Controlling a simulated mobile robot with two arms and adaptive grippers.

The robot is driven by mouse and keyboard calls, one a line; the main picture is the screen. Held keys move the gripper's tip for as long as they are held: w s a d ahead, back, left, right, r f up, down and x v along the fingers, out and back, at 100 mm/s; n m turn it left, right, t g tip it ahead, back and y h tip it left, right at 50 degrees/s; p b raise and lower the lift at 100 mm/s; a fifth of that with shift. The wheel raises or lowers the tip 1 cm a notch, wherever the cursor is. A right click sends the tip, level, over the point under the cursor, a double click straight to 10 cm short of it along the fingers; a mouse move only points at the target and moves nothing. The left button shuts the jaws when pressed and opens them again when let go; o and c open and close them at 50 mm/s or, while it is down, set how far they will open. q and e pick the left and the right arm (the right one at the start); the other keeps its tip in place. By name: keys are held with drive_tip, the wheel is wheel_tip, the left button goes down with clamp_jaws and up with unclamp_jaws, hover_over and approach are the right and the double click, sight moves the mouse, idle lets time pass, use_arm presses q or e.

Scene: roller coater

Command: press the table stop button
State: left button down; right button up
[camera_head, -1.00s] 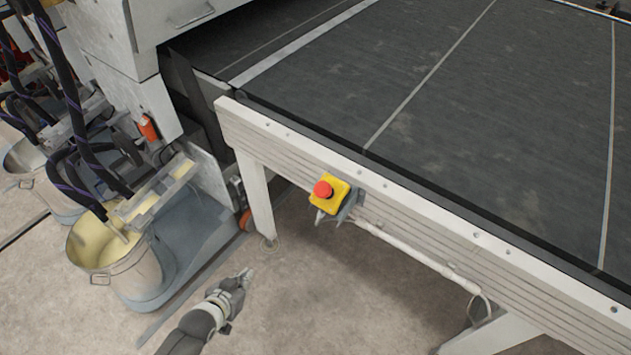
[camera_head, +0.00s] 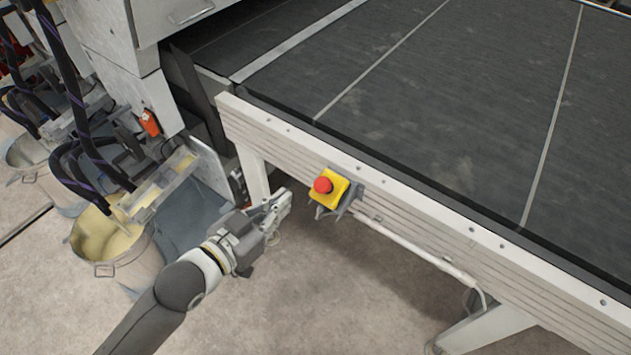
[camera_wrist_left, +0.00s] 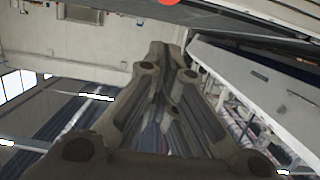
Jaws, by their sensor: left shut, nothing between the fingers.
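The stop button (camera_head: 323,185) is a red round cap on a yellow box (camera_head: 334,192). The box is fixed by a grey bracket to the side rail of the conveyor table (camera_head: 420,213). My left gripper (camera_head: 285,196) is shut and empty, to the left of the button and apart from it in the head view. In the left wrist view the shut fingers (camera_wrist_left: 160,50) point up the picture, and part of the red button (camera_wrist_left: 168,2) shows at the top edge, beyond the fingertips. My right gripper is not in view.
A white table leg (camera_head: 252,172) stands behind my left gripper. Metal buckets (camera_head: 115,250) with hoses and the machine housing are at the left. A white conduit (camera_head: 420,252) runs below the rail. The floor in front of the table is clear.

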use_arm(q)
drive_tip(key=p, duration=0.3)
hover_over(316, 184)
drive_tip(key=s+a, duration=0.1)
drive_tip(key=s, duration=0.3)
wheel_tip(316, 184, down, 2)
drive_tip(key=shift+w+d+f, duration=0.15)
drive_tip(key=shift+w+f, duration=0.15)
drive_tip(key=shift+f, duration=0.3)
drive_tip(key=shift+w+d+f, duration=0.15)
drive_tip(key=shift+w+f, duration=0.1)
drive_tip(key=shift+f, duration=0.4)
drive_tip(key=shift+w+d+f, duration=0.15)
drive_tip(key=shift+w+f, duration=0.15)
drive_tip(key=shift+f, duration=0.3)
